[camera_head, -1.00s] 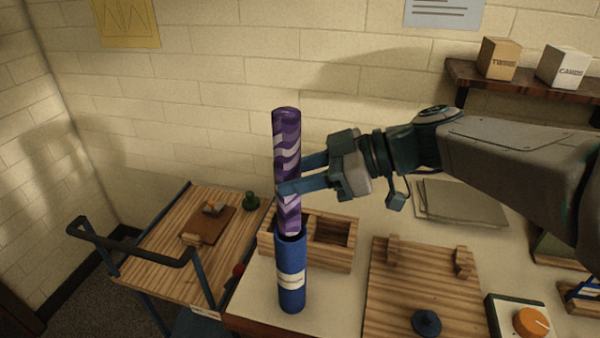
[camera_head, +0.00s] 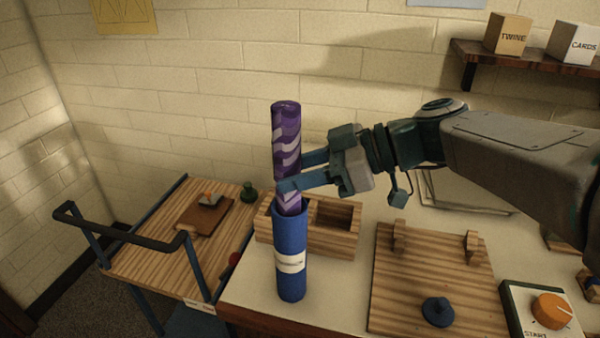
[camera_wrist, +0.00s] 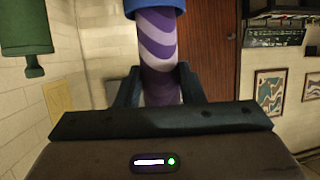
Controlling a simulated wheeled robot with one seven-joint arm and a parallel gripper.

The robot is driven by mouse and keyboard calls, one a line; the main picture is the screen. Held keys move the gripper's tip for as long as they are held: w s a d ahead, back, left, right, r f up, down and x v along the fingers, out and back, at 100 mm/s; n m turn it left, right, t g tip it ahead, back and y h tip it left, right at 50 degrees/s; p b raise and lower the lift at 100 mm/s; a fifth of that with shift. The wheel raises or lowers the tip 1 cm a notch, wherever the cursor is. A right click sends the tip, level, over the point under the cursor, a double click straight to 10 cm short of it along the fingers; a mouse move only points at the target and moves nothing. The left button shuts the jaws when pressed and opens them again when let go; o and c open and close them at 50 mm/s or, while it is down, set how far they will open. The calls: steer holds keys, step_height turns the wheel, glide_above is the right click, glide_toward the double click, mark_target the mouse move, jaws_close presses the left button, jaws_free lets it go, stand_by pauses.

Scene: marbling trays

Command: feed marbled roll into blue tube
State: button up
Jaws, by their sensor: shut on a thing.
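The marbled roll (camera_head: 286,125) is a purple and white swirled cylinder, standing upright. Its lower end is inside the mouth of the blue tube (camera_head: 290,235), which stands upright on the table and has a white label band. Most of the roll shows above the rim; the part inside is hidden. My gripper (camera_head: 286,172) comes from the right and is shut on the roll, a little above the tube's rim. In the wrist view the roll (camera_wrist: 158,50) runs between the two fingers of my gripper (camera_wrist: 158,85), with the blue tube's rim (camera_wrist: 152,5) at the top edge.
A wooden compartment box (camera_head: 345,240) stands close behind the tube. A wooden board with pegs and a dark blue knob (camera_head: 410,285) lies to the right, with a box with an orange dial (camera_head: 551,310) beyond. A wooden-topped cart (camera_head: 150,265) with a dark handle is at left.

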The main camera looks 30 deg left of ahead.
steer(key=o, duration=1.1)
steer(key=b+v, duration=0.1)
steer(key=v, duration=1.2)
steer(key=shift+w+d, duration=0.25)
steer(key=shift+d, duration=0.05)
